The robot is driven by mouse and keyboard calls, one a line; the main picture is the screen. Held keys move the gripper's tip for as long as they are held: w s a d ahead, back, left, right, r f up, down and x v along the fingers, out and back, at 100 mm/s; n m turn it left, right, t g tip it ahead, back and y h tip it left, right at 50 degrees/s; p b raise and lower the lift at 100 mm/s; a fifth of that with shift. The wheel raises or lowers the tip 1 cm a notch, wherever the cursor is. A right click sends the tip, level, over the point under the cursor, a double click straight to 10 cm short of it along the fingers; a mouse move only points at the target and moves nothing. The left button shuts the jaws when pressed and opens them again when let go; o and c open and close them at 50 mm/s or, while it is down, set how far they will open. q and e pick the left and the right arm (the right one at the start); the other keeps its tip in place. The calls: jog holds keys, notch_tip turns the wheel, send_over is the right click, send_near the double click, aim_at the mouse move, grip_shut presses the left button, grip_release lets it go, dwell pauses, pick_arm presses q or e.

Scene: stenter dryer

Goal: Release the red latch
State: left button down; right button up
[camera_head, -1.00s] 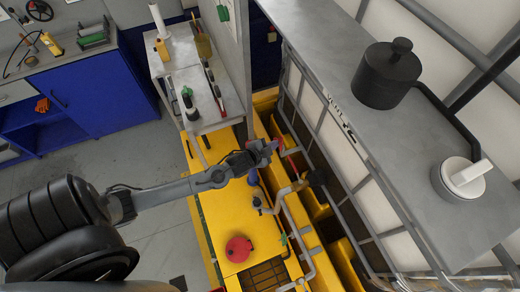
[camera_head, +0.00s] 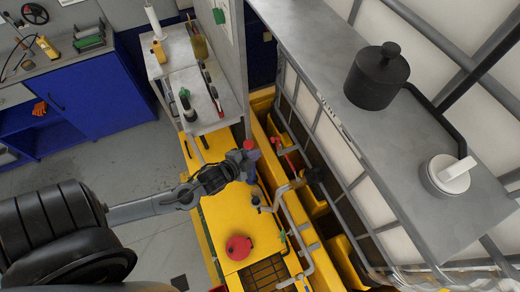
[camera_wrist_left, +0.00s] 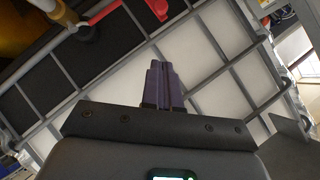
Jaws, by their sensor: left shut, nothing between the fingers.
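The red latch (camera_wrist_left: 104,12) shows as a thin red bar at the top left of the left wrist view, beside the grey cage bars. In the head view, a small red part (camera_head: 277,143) beside the cage looks like the same latch, but it is too small to be sure. My left gripper (camera_head: 252,160) is over the yellow base, left of the cage. In the wrist view its purple fingers (camera_wrist_left: 158,65) are together and empty, pointing at the white panel behind the bars, apart from the red bar. My right gripper is not in view.
A grey cage with white panels and a shelf fills the right; the shelf holds a black pot (camera_head: 376,78) and a white cap (camera_head: 447,174). Pipes (camera_head: 285,215) and a red round lid (camera_head: 238,247) are on the yellow base. A tool cart (camera_head: 180,65) stands behind.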

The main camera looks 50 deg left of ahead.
pick_arm(q)
jog(key=b, duration=0.4)
jog(key=n+p, duration=0.1)
send_near(277, 139)
jog(key=r+x, duration=0.1)
jog(key=x, duration=0.3)
jog(key=shift+w+d+f+y, duration=0.1)
jog(key=shift+w+f+y, duration=0.15)
jog(key=shift+f, duration=0.4)
jog(key=shift+s, duration=0.1)
